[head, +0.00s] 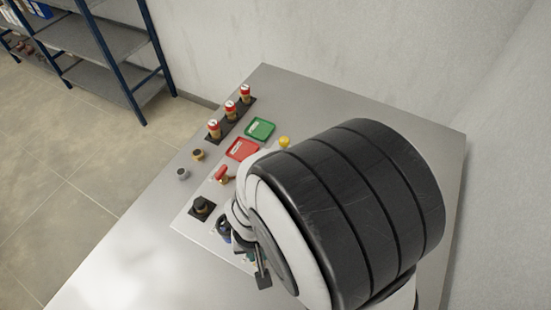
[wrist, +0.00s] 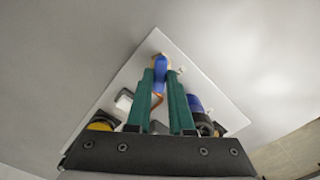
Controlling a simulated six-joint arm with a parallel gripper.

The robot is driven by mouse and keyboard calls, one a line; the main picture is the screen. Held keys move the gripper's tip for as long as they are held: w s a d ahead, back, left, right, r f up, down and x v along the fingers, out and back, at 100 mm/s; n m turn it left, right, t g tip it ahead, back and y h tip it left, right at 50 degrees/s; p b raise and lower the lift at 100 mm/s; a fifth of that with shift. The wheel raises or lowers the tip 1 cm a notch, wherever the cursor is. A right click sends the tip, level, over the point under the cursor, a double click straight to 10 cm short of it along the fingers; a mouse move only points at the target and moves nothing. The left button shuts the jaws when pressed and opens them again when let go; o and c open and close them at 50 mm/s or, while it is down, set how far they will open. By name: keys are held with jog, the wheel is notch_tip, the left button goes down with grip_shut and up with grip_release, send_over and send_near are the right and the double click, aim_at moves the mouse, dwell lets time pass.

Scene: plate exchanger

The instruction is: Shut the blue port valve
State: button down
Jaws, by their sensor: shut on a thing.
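The blue port valve shows in the wrist view as a blue handle (wrist: 162,63) between the tips of two green fingers. My gripper (wrist: 161,76) is shut on this handle. An orange-brown part shows below the handle, between the fingers. How far the handle is turned I cannot tell.
Another blue part (wrist: 194,103) sits right of my fingers. The bench's near left is clear.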

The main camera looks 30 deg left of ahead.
jog(key=m, duration=0.3)
jog(key=shift+m, duration=2.1)
jog(key=c, duration=0.8)
grip_release()
